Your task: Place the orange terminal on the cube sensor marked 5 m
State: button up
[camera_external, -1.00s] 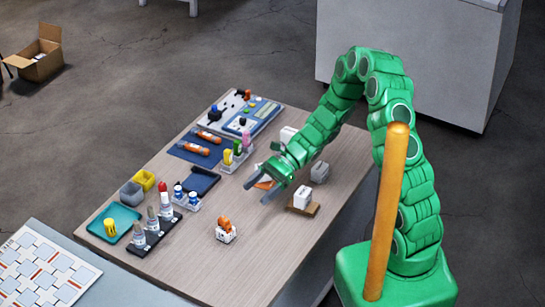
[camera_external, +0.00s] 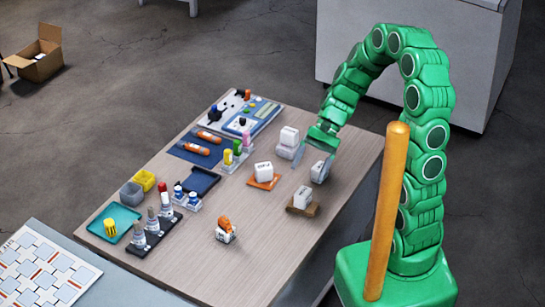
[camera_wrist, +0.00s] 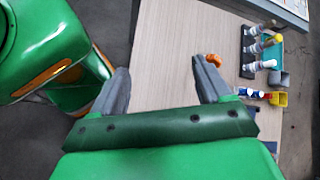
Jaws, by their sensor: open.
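An orange terminal (camera_external: 224,223) sits in a small white holder (camera_external: 227,237) on the near middle of the table. It also shows beside the right fingertip in the wrist view (camera_wrist: 213,60). A white cube (camera_external: 264,169) stands on an orange pad, and another (camera_external: 303,196) on a brown pad. A third white cube (camera_external: 289,135) is at the back, and a greyer cube (camera_external: 320,171) is close to my gripper. Their markings are too small to read. My gripper (camera_external: 308,158) is open above the far right of the table. Nothing shows between its fingers in the wrist view (camera_wrist: 162,75).
Several bottles on a dark rack (camera_external: 155,243), a teal tray (camera_external: 98,230), grey and yellow bins (camera_external: 143,181) and a blue mat (camera_external: 187,151) line the left side. The table (camera_external: 260,260) is bare around the terminal's holder and toward the near edge.

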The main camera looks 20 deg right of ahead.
jog(key=s+d+r+n+t+h, duration=0.1)
jog(key=s+d+r+h, duration=0.1)
jog(key=s+d, duration=0.2)
jog(key=s+d+r+n+t+h, duration=0.1)
jog(key=s+d+r+h, duration=0.1)
jog(key=d, duration=0.8)
jog(key=s+d+r+n+t+h, duration=0.2)
jog(key=s+d+r+h, duration=0.1)
jog(key=s+d, duration=0.3)
jog(key=shift+d+r, duration=0.4)
jog(key=shift+d, duration=0.15)
